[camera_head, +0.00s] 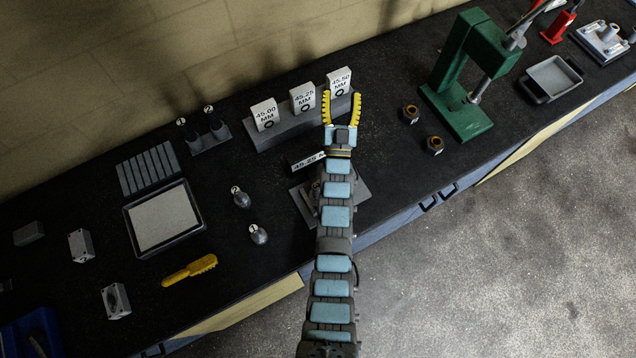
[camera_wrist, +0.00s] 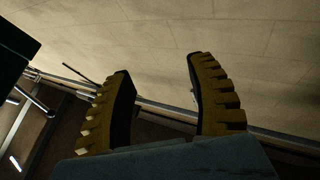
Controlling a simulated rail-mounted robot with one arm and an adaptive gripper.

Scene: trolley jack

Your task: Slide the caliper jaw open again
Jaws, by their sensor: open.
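My gripper (camera_head: 342,94) has its two yellow ridged fingers spread in the head view, with nothing held between them. It appears in front of the block labelled 45.50 MM (camera_head: 340,79); whether it touches that block I cannot tell. In the wrist view my gripper (camera_wrist: 158,68) is also open, with only wall and rail-like bars behind the gap. I cannot make out a caliper for certain. A grey plate (camera_head: 352,187) with a small dark object on it lies beneath my arm, mostly hidden. A sign reading 45.25 (camera_head: 306,162) stands behind it, partly covered by my arm.
The 45.00 (camera_head: 265,114) and 45.25 (camera_head: 302,97) blocks stand on a grey stepped base at the back. Two dark nuts (camera_head: 411,113) and a green press (camera_head: 463,98) are to the right.

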